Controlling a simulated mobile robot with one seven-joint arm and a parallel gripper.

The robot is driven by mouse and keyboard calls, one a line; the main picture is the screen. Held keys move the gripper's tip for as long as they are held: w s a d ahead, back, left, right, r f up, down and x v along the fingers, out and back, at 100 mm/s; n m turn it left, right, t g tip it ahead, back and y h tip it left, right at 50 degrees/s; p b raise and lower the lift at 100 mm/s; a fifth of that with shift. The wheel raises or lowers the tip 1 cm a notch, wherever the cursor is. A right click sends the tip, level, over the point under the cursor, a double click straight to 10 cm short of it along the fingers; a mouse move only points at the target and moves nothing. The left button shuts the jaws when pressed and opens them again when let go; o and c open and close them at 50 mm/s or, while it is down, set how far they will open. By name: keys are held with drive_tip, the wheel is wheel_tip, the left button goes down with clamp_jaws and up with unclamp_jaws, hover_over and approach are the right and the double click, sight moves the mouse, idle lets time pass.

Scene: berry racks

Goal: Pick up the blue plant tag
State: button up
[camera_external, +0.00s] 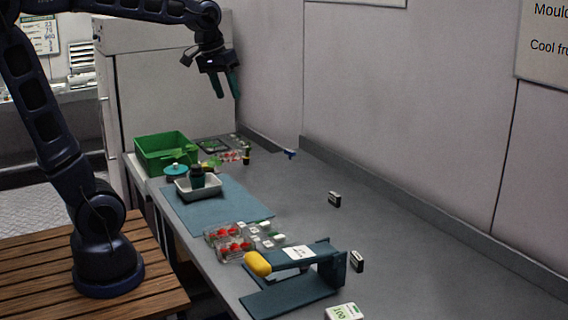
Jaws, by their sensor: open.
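A small blue item (289,153), which looks like the blue plant tag, lies on the grey worktop near the back wall, right of the green crate. It is too small to make out in detail. My gripper (234,84) hangs high above the far end of the worktop, its two green fingers pointing down. It is open and empty, above and to the left of the blue item, well apart from it.
A green crate (152,153), a white tray (182,192) with a dark jar (196,176), and a blue mat (236,211) fill the left side. Berry punnets (222,232) and a yellow-handled press (330,262) stand nearer. Small black-and-white blocks (334,199) lie right. Mid-worktop is mostly clear.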

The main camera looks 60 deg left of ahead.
drive_tip(key=w+a+n+g, duration=0.1)
drive_tip(key=w+a+n, duration=0.45)
drive_tip(key=w, duration=0.95)
drive_tip(key=n+g+h, duration=0.1)
drive_tip(key=n+h, duration=0.3)
drive_tip(key=n, duration=0.6)
hover_over(290, 150)
drive_tip(key=s+a, duration=0.1)
drive_tip(key=a, duration=0.3)
wheel_tip(290, 150, down, 29)
drive_tip(key=shift+d+x, duration=0.2)
drive_tip(key=shift+x, duration=4.85)
drive_tip(key=shift+r, duration=0.1)
clamp_jaws()
